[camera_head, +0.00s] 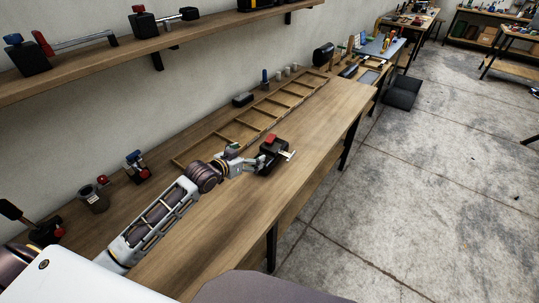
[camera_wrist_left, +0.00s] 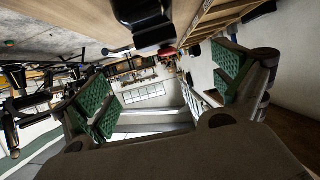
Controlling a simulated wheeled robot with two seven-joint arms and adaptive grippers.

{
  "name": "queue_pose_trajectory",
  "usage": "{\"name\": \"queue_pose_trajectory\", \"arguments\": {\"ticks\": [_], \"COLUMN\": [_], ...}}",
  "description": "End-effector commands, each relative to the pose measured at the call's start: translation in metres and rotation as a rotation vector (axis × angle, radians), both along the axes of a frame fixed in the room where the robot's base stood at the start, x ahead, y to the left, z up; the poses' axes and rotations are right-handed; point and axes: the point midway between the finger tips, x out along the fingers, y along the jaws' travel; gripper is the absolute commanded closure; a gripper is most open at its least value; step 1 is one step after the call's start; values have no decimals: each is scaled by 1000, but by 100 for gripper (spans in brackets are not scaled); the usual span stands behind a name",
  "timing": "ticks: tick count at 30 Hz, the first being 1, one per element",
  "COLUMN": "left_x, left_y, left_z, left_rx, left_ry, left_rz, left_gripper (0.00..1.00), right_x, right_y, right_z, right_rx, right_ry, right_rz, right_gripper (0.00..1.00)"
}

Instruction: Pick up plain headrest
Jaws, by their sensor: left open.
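I cannot tell for certain which object is the plain headrest. A black block-like object (camera_head: 268,159) with a red top and a pale bar stands on the wooden bench (camera_head: 215,240), right at my left gripper (camera_head: 258,161). In the left wrist view a black object (camera_wrist_left: 146,20) with a red part beside it shows at the top, beyond the fingers. My left gripper (camera_wrist_left: 163,85) is open there, its green-padded fingers wide apart with nothing between them. Whether a finger touches the black object is unclear. My right gripper is out of view.
A low wooden divided rack (camera_head: 256,124) lies along the wall, with a small dark block (camera_head: 243,99) behind it. A black rounded object (camera_head: 323,54) stands at the far end. A wall shelf (camera_head: 120,58) holds tools. The bench front is clear.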

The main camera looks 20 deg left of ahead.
Motion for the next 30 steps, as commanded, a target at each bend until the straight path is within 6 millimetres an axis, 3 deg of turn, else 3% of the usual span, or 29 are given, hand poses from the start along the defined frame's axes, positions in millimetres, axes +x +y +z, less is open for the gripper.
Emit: {"name": "queue_pose_trajectory", "arguments": {"ticks": [11, 30], "left_x": [7, 55], "left_y": [-2, -16], "left_z": [-2, -23], "left_rx": [-1, -1], "left_ry": [-1, 0], "left_rz": [0, 1], "left_gripper": [4, 4], "right_x": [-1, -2], "right_y": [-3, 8], "right_z": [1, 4], "right_rx": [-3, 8], "right_ry": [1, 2], "right_rz": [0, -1], "right_gripper": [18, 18]}}
